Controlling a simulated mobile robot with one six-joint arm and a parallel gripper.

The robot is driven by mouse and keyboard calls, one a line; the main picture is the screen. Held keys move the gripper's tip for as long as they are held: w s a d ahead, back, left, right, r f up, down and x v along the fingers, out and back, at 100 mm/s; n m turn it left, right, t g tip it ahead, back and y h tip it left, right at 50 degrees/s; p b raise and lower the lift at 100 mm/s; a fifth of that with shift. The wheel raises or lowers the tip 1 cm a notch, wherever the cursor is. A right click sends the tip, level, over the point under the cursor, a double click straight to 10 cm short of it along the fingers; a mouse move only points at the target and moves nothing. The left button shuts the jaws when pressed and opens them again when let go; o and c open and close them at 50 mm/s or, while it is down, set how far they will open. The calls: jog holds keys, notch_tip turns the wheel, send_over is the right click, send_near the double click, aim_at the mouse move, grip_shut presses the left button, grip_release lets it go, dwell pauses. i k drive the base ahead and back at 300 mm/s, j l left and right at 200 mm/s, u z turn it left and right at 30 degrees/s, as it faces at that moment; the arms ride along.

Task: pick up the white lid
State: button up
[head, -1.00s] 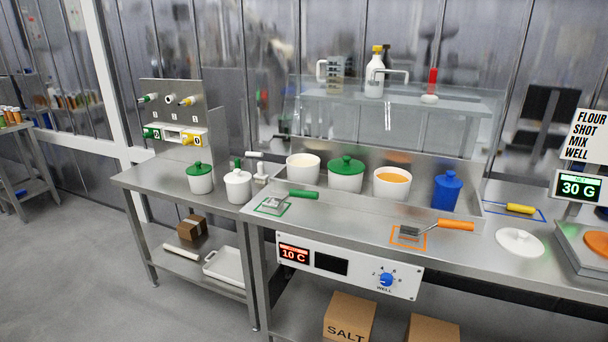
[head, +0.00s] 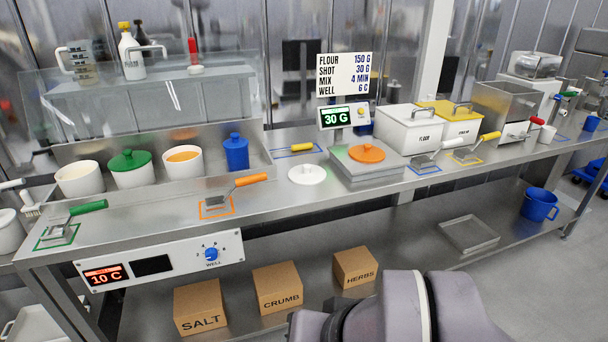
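The white lid (head: 307,175) is a round disc with a small knob. It lies flat on the steel counter, left of the scale (head: 366,162) and right of the orange-handled scoop (head: 236,188). Nothing covers it. My arm shows as grey rounded links at the bottom edge of the head view, below and right of the lid. My gripper is outside the picture, so its state is hidden.
On the left are open white pots (head: 79,180), a green-lidded pot (head: 131,170) and a blue jar (head: 236,152). A white FLOUR bin (head: 408,131) stands right of the scale. Cardboard boxes (head: 277,288) sit on the lower shelf. The counter in front of the lid is clear.

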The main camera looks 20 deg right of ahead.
aim_at(307, 174)
jog(key=i+l, duration=0.25)
jog(key=i, duration=0.2)
jog(key=i+l, duration=0.2)
jog(key=i, duration=0.2)
jog(key=i+l, duration=0.25)
jog(key=i, duration=0.2)
jog(key=i+l, duration=0.25)
jog(key=i, duration=0.2)
